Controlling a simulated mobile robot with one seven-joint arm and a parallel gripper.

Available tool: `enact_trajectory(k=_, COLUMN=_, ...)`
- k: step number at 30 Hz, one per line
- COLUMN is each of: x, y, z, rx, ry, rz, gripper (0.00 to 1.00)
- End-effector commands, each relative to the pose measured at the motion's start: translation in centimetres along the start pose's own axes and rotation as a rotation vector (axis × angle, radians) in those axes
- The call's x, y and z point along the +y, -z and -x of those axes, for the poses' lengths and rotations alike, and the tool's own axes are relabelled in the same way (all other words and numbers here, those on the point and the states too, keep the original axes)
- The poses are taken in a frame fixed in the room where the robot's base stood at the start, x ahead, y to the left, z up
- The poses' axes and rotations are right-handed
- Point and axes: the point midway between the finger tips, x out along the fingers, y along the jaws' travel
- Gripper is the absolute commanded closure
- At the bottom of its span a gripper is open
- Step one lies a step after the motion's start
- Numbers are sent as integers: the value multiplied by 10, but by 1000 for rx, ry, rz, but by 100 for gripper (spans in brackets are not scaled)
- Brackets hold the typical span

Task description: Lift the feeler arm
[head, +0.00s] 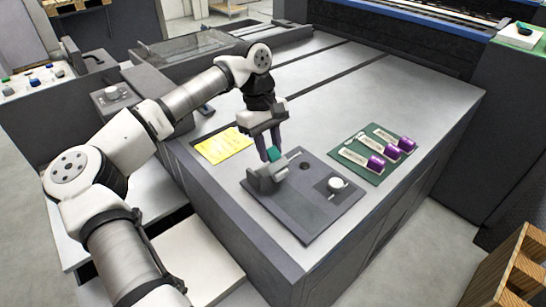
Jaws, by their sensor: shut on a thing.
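The feeler arm seems to be part of the grey fixture (265,179) at the left of a dark grey plate (310,222). A small teal piece (274,155) shows at its top. My gripper (268,156) reaches down from above, and its fingers are shut on the teal piece. The fingertips partly hide the piece and the top of the fixture. I cannot tell from this view whether the arm is raised.
The plate also bears a white knob (337,184) and a dark round hole (306,165). A yellow sheet (222,146) lies to the left. The bench top behind is clear.

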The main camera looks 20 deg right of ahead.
Motion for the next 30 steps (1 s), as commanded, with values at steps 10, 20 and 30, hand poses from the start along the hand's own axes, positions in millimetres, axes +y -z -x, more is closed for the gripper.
enact_trajectory(k=10, x=-1, y=30, z=6, rx=6, ry=-1, rz=12, gripper=100)
enact_trajectory(k=20, x=-1, y=46, z=4, rx=-181, ry=3, rz=12, gripper=100)
enact_trajectory(k=30, x=-2, y=52, z=1, rx=-252, ry=7, rz=9, gripper=100)
